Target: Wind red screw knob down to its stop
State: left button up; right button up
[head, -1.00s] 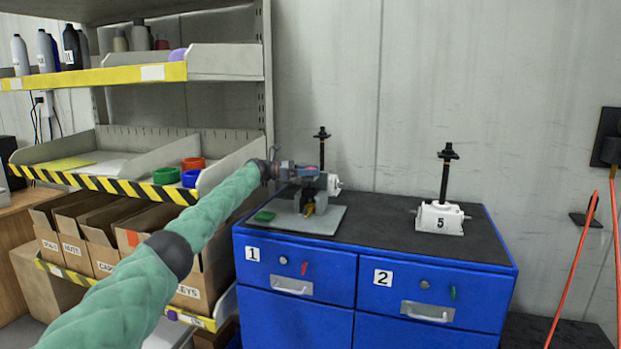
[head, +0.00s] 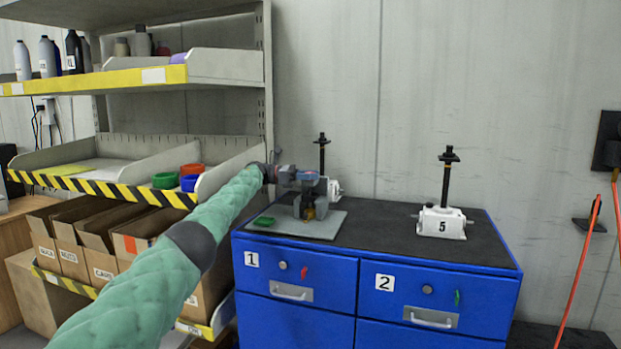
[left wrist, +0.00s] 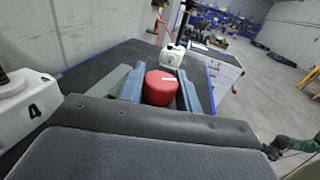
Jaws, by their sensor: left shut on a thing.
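The red screw knob (left wrist: 160,88) shows in the left wrist view as a round red cap with a pale mark near its edge. It sits between the two blue-grey fingers of my left gripper (left wrist: 161,92), which is shut on it. In the head view my left gripper (head: 309,200) is above the grey plate (head: 275,228) at the left of the blue cabinet's top. There the gripper hides the knob and most of what carries it.
White jack 5 (head: 441,222) with a black spindle stands at the right on the blue cabinet (head: 300,262). Another white jack (head: 334,187) stands close behind my gripper; jack 4 (left wrist: 25,110) shows in the left wrist view. A green piece (head: 264,221) lies on the plate.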

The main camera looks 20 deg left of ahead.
pick_arm(q)
jog(key=shift+r, duration=0.3)
jog(key=o, duration=1)
jog(key=shift+s, duration=0.1)
jog(key=shift+c, duration=0.2)
jog(key=shift+f, duration=0.1)
pick_arm(e)
jog(key=shift+r, duration=0.1)
pick_arm(q)
jog(key=shift+r+b, duration=0.3)
jog(key=shift+r, duration=0.5)
notch_tip(320, 180, up, 2)
jog(key=shift+r, duration=0.2)
jog(key=s+d+r+b, duration=0.3)
jog(key=d+r, duration=0.4)
jog(key=d, duration=0.4)
jog(key=shift+b, duration=0.3)
pick_arm(e)
notch_tip(320, 180, down, 17)
jog(key=w+a+t, duration=0.1)
jog(key=t, duration=0.1)
jog(key=shift+w+f, duration=0.2)
